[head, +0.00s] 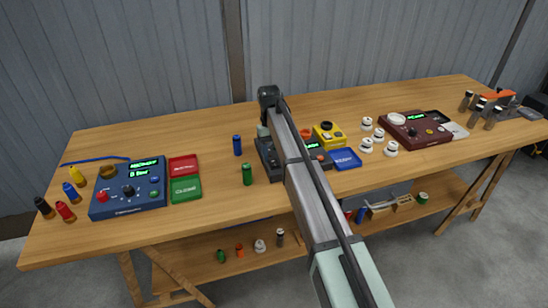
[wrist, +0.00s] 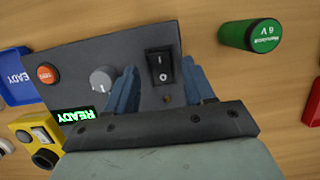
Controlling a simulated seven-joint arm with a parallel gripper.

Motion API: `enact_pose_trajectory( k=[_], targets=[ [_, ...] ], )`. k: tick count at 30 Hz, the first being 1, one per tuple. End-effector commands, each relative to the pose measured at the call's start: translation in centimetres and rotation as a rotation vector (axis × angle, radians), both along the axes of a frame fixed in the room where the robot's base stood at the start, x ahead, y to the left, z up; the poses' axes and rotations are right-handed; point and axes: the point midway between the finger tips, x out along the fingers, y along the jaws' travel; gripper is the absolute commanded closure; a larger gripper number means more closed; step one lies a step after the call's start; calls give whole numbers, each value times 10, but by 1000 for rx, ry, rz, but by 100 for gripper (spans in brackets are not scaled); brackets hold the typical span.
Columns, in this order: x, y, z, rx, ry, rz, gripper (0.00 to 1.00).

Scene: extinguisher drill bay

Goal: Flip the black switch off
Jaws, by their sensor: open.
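The black switch (wrist: 161,67) is a rocker marked I and O on a dark grey panel box (wrist: 95,65). I cannot tell for sure which end is pressed in. My gripper (wrist: 161,76) is open and empty, its two blue fingers one on each side of the switch in the wrist view. I cannot tell whether they touch the panel. In the head view the grey box (head: 268,158) stands mid-table, partly hidden by my arm, and the switch cannot be made out there.
The box also carries a grey knob (wrist: 103,79), an orange button (wrist: 48,73) and a green READY display (wrist: 75,116). A green cylinder (wrist: 250,36) stands close by. A yellow box (head: 328,136) and blue tray (head: 346,158) are to the right. A blue console (head: 128,188) is left.

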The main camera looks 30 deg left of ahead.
Motion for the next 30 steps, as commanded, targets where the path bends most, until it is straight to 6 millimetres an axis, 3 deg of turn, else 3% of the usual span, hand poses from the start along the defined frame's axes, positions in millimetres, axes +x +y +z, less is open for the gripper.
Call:
enact_pose_trajectory(
  k=[12, 30],
  targets=[
    [11, 11, 53, 0, 0, 0, 47],
    [12, 6, 53, -4, -1, -6, 47]
  ],
)
